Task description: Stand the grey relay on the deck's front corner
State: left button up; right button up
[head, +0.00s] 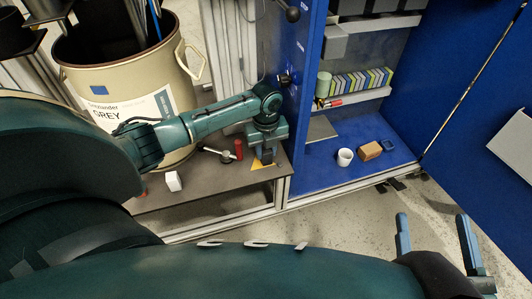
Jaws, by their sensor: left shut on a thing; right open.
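My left gripper (266,155) reaches over the front right corner of the grey-brown deck (215,185), pointing down. It is shut on a small dark thing, which I take to be the grey relay; the fingers mostly hide it. A yellow patch (259,165) shows on the deck right under the fingers. I cannot tell whether the held thing touches the deck. My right gripper (436,238) is open and empty at the lower right, above the floor.
A large beige drum (120,80) stands on the deck. A white block (173,181), a red cylinder (238,149) and a metal fitting (226,157) are also on the deck. To the right, a blue cabinet (325,175) holds a white cup (345,157) and brown box (370,150).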

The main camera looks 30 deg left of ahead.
pick_arm(q)
jog(key=shift+r, duration=0.1)
pick_arm(e)
jog(key=shift+r, duration=0.4)
pick_arm(q)
jog(key=o, duration=1)
jog(key=shift+c, duration=0.2)
pick_arm(e)
jog(key=shift+f, duration=0.15)
pick_arm(q)
notch_tip(320, 180, up, 4)
jog(key=shift+f+p, duration=0.1)
jog(key=shift+p, duration=0.95)
notch_tip(320, 180, up, 3)
jog(key=shift+f+p, duration=0.2)
jog(key=shift+p, duration=0.35)
jog(key=shift+r, duration=0.55)
pick_arm(e)
jog(key=shift+s+d+f+n+h, duration=0.1)
jog(key=shift+s+d+n+h, duration=0.05)
jog(key=shift+d+n+h, duration=0.2)
